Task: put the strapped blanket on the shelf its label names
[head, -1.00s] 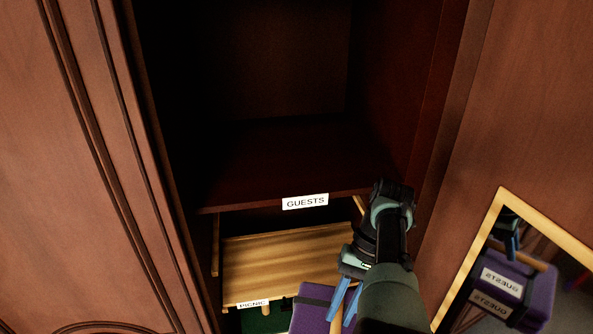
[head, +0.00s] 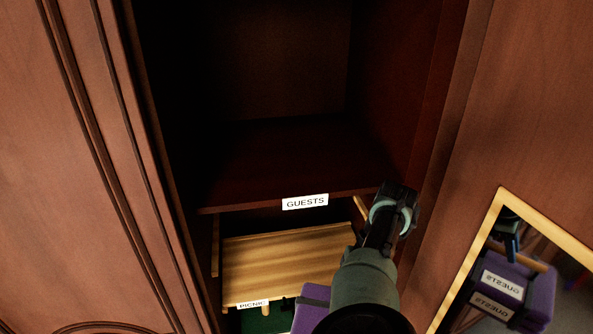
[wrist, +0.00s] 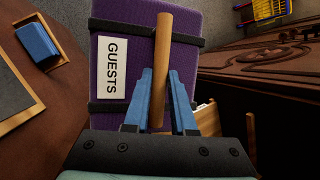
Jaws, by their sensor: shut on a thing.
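The strapped blanket is purple with dark straps, a wooden handle bar and a white label reading GUESTS; it shows in the wrist view (wrist: 185,20) and partly at the bottom of the head view (head: 311,308). My gripper (wrist: 163,100) has blue fingers shut on the wooden handle (wrist: 163,60). In the head view my arm hides the fingers. The shelf marked GUESTS (head: 290,165) is at mid height in the dark cabinet, its surface bare where visible. The blanket hangs lower than this shelf, in front of the cabinet.
A gold-framed mirror (head: 461,262) at right reflects the blanket. Closed wood panelling (head: 60,180) stands at left.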

